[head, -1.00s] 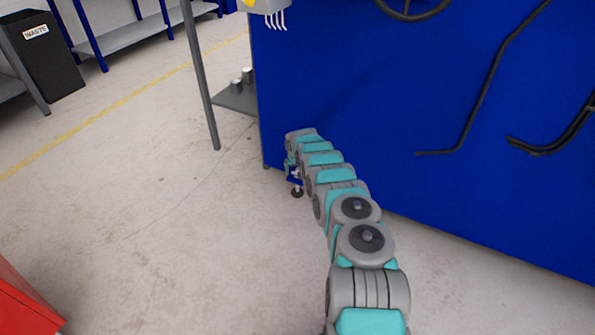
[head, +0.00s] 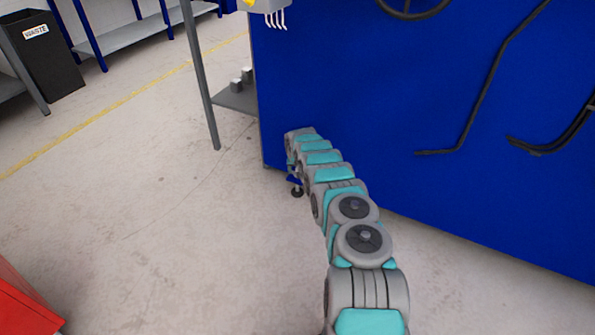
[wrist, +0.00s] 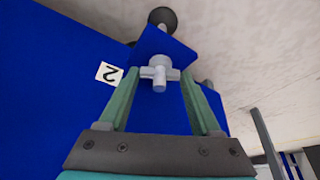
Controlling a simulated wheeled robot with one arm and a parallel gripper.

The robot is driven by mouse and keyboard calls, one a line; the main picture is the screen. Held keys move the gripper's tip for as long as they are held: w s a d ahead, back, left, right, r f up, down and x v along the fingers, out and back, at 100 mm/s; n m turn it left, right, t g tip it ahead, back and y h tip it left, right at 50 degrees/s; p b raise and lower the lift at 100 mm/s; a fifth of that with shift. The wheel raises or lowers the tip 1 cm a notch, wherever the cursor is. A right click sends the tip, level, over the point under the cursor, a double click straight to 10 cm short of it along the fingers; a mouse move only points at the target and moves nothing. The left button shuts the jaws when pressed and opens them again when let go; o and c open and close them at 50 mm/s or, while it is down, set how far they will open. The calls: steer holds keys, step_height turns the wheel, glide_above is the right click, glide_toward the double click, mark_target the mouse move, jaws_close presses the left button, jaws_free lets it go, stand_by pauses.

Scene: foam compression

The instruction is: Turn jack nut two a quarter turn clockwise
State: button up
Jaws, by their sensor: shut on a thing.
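Jack nut two (wrist: 159,78) is a light grey nut with short side arms and a round stem, on a blue bracket (wrist: 165,45) in the wrist view. A white tag with a "2" (wrist: 109,73) is beside it on the blue panel. My gripper (wrist: 162,74) has its two green fingers on either side of the nut, shut on its side arms. In the head view, my own arm hides the nut and most of the gripper. A dark round jack foot (head: 297,192) shows low beside the arm's end, and also at the top of the wrist view (wrist: 163,18).
The large blue machine side (head: 400,130) stands right of my arm, with black hoses on it. A grey post (head: 197,75) and low shelf (head: 236,98) are to the left. Open concrete floor (head: 150,200) lies left; a red cabinet (head: 25,300) is at lower left.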

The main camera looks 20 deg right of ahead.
steer(key=shift+w+a+f+m+h+b, duration=0.1)
steer(key=shift+a+m+h+b, duration=0.1)
steer(key=shift+m+b, duration=0.3)
steer(key=shift+w+a+m+h+b, duration=0.1)
steer(key=shift+m+h+b, duration=0.1)
steer(key=shift+m+b, duration=0.3)
steer(key=shift+d+m+g+h+b, duration=0.1)
steer(key=shift+m+g+h+b, duration=0.45)
steer(key=shift+m+b, duration=0.9)
steer(key=shift+m, duration=0.45)
steer(key=o, duration=1.4)
steer(key=shift+s, duration=0.1)
steer(key=shift+a+r, duration=0.25)
steer(key=shift+r, duration=0.7)
steer(key=shift+p+v, duration=0.4)
steer(key=shift+v, duration=2.6)
steer(key=shift+s, duration=0.1)
